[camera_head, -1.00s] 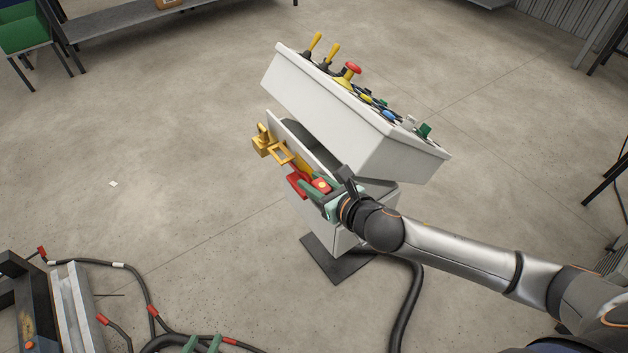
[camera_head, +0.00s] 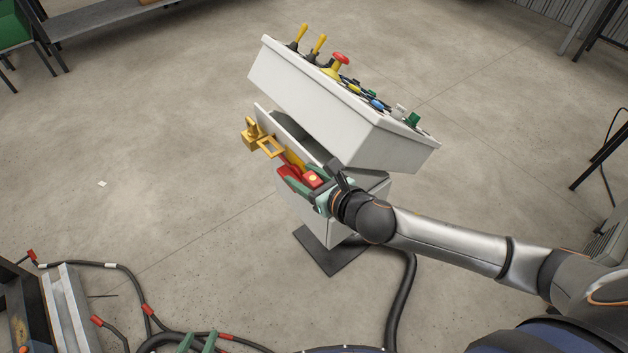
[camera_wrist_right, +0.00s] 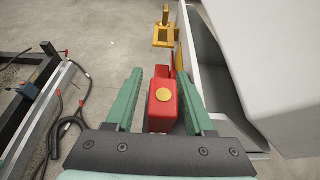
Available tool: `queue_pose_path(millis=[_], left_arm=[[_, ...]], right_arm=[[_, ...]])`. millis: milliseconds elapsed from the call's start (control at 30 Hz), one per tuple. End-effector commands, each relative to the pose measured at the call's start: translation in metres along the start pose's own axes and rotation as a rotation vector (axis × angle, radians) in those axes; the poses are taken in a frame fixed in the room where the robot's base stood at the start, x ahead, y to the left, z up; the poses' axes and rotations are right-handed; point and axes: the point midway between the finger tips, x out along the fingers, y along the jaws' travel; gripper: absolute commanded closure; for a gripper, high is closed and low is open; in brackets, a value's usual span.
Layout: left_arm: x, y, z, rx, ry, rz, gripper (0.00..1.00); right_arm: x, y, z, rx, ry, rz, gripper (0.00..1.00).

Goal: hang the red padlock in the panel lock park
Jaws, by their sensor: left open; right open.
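The red padlock (camera_head: 312,179) is at the lower left side of the control panel, its body facing up with a round yellow spot. In the right wrist view the padlock (camera_wrist_right: 162,112) lies between the fingers of my right gripper (camera_wrist_right: 161,82), which is open around it; contact cannot be told. In the head view my right gripper (camera_head: 303,178) partly hides it. A yellow bracket (camera_head: 271,147), seemingly the lock park, juts from the panel's side beyond the padlock. Whether the padlock hangs from anything is hidden. My left gripper (camera_head: 197,344) is open and empty at the bottom edge.
The white control panel (camera_head: 320,105), with levers and buttons on top, stands on a dark base plate (camera_head: 331,252). Black cables (camera_head: 140,300) with red bands lie at lower left beside a metal frame (camera_head: 70,310). The floor left of the panel is clear.

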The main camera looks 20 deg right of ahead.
Motion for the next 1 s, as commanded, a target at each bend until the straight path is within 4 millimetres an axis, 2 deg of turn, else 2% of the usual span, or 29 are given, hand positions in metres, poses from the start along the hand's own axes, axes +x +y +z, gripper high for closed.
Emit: queue_pose_path(millis=[33,167,400,600,800,1000], left_arm=[[0.0,0.0,0.0,0.0,0.0,0.0,0.5],[-0.001,0.0,-0.001,0.0,0.0,0.0,0.5],[-0.001,0.0,-0.001,0.0,0.0,0.0,0.5],[0.001,0.0,0.001,0.0,0.0,0.0,0.5],[0.001,0.0,0.001,0.0,0.0,0.0,0.5],[0.001,0.0,0.001,0.0,0.0,0.0,0.5]], right_arm=[[-0.004,-0.005,-0.001,-0.006,0.003,-0.013,0.33],[-0.021,-0.005,-0.001,-0.006,0.004,-0.012,0.33],[-0.069,-0.004,-0.001,-0.008,0.004,-0.009,0.33],[-0.103,-0.001,-0.001,-0.006,0.003,-0.004,0.33],[-0.12,0.0,0.0,-0.003,0.001,-0.002,0.33],[-0.123,0.001,0.0,-0.001,0.0,0.0,0.33]])
